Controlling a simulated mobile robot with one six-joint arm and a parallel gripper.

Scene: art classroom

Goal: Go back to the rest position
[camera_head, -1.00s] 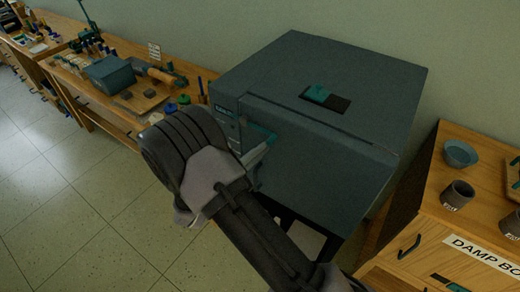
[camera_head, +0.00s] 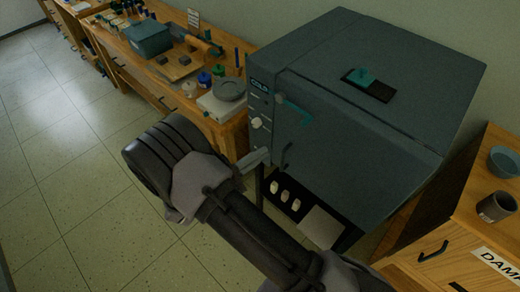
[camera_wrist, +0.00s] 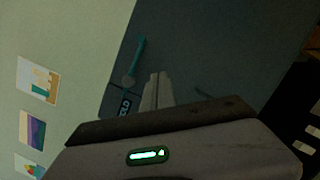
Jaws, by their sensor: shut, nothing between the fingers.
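My arm (camera_head: 240,215) reaches up from the bottom of the head view, in front of the dark grey kiln. My gripper (camera_wrist: 158,90) shows in the wrist view with its two pale fingers together and nothing between them. In the head view the gripper is mostly hidden behind my wrist; only a pale piece shows by the kiln's lower left corner. The kiln (camera_head: 385,95) is a large dark box with dials on its left side, a teal lever (camera_head: 293,106) and a dark handle on the front. Its door looks shut.
A wooden bench (camera_head: 160,75) with a teal box (camera_head: 148,38), jars and a white wheel-like device (camera_head: 222,104) stands left of the kiln. A wooden cabinet (camera_head: 470,225) with a bowl (camera_head: 505,160) and a cup (camera_head: 497,207) stands right. Tiled floor (camera_head: 70,190) is clear at left.

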